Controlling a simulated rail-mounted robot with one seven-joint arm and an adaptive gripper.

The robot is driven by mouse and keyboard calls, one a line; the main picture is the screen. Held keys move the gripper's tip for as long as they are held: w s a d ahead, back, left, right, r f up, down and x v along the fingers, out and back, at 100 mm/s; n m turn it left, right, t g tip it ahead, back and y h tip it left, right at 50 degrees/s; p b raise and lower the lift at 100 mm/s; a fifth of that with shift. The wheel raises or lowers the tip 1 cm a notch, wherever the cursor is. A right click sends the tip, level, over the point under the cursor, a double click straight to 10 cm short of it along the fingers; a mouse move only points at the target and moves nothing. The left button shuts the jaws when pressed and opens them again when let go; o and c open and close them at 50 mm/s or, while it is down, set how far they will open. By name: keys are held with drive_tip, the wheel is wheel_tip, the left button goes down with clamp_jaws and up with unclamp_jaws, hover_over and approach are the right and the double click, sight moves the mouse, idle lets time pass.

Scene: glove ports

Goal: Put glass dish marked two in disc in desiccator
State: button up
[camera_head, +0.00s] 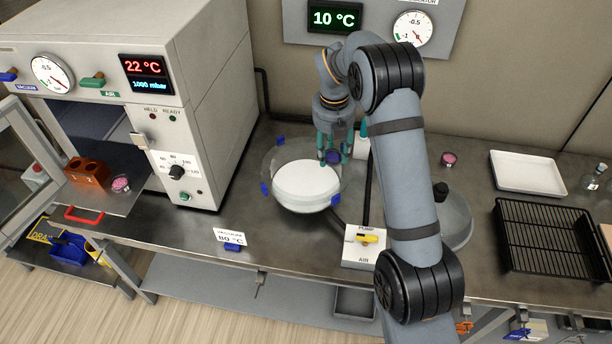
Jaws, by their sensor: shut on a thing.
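My gripper (335,156) points down at the back right of the open desiccator (264,170). Its teal fingers are shut on a small dark purple-blue thing, probably a glass dish (333,158); its mark cannot be read. The white disc (305,186) lies inside the desiccator's clear round wall, and its visible top is bare. The gripper is over or close to the disc's back right edge; I cannot tell whether the held thing touches it. Two other small dishes with pink contents show: one (121,183) on the oven's shelf, one (449,159) on the bench at right.
A clear dome lid with a black knob (441,190) stands right of my arm, partly hidden. A white tray (528,172) and black rack (550,240) lie at right. The open vacuum oven (165,90) stands left.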

drive_tip(key=p, duration=0.1)
hover_over(306, 183)
drive_tip(key=f, duration=0.4)
drive_tip(key=shift+s+f, duration=0.1)
drive_tip(key=shift+s, duration=0.15)
drive_tip(key=shift+f+p, duration=0.55)
drive_tip(key=shift+f, duration=1.5)
drive_tip(key=shift+f, duration=0.2)
drive_tip(key=o, duration=1.1)
drive_tip(key=shift+o, duration=0.2)
wheel_tip(306, 183, up, 12)
drive_tip(key=s, duration=0.1)
drive_tip(key=shift+s+a+r+b, duration=0.2)
drive_tip(key=shift+a+b, duration=0.1)
drive_tip(key=shift+b, duration=0.15)
